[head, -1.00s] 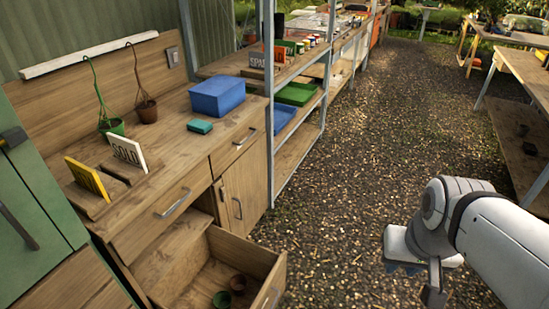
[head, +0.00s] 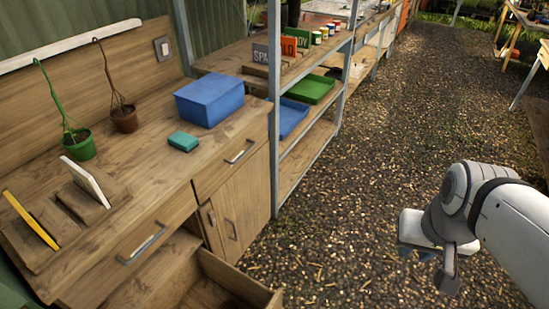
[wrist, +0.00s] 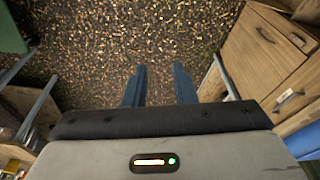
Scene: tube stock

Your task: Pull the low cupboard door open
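The low cupboard door (head: 245,200) is plain wood, shut, below a small drawer at the bench's right end. In the wrist view, a wooden front (wrist: 252,52) with a handle, likely the cupboard's, stands at the upper right. My gripper (head: 416,254) hangs over the gravel, well right of the cupboard, touching nothing. In the wrist view its two blue fingers (wrist: 160,84) are apart with only gravel between them. It is open and empty.
A low drawer (head: 238,280) sticks out left of the cupboard, near the bottom edge. A metal shelf post (head: 275,110) stands just right of the cupboard. A blue tub (head: 209,101) sits on the worktop. The gravel aisle (head: 350,190) is clear.

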